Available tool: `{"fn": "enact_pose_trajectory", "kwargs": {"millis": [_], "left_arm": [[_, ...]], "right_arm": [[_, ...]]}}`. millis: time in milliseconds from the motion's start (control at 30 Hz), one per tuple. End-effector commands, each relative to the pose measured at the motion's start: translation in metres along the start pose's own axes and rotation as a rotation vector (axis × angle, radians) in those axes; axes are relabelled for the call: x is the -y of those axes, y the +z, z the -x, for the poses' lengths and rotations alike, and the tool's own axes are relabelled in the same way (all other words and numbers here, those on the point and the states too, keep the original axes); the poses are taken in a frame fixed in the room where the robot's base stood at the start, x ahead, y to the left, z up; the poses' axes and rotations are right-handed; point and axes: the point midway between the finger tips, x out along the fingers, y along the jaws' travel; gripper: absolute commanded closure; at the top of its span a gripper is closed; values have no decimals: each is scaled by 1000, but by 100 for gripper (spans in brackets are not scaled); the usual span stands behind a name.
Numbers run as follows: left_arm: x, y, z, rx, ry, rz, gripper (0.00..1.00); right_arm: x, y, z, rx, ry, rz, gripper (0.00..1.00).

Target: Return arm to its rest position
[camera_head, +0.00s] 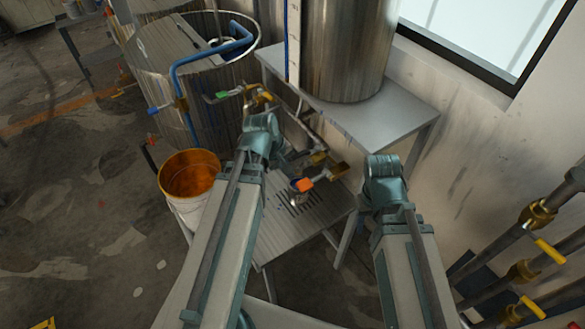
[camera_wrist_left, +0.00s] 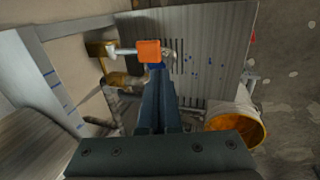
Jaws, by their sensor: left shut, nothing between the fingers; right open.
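My left gripper (camera_wrist_left: 160,82) is shut and empty in the left wrist view. Its fingertips are close below an orange valve handle (camera_wrist_left: 149,50); I cannot tell whether they touch it. In the head view my left arm reaches up the middle, its gripper (camera_head: 283,164) partly hidden behind the wrist, up and left of the orange handle (camera_head: 304,185). My right arm stands at the right of the head view with its wrist raised; its fingers are hidden.
An open bucket (camera_head: 190,173) with orange-brown inside stands left of my left arm, also in the wrist view (camera_wrist_left: 238,126). A slatted bench (camera_head: 290,235) lies below the valves. A steel tank (camera_head: 345,45) stands on a grey table (camera_head: 385,110). Pipes with yellow handles (camera_head: 550,250) line the right wall.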

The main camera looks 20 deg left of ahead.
Motion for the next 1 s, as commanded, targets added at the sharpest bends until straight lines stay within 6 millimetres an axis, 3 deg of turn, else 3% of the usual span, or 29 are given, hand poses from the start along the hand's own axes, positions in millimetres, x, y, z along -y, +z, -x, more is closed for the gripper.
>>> {"fn": "enact_pose_trajectory", "kwargs": {"millis": [100,667,767,1000], "left_arm": [[0,0,7,0,0,0,100],[1,3,1,2,-5,-17,100],[2,21,-21,17,-41,-128,100],[18,106,-99,101,-226,-698,100]], "right_arm": [[-1,0,7,0,0,1,50],[0,0,1,0,0,1,50],[2,-1,-18,0,0,2,50],[8,-5,-88,-1,2,7,50]]}}
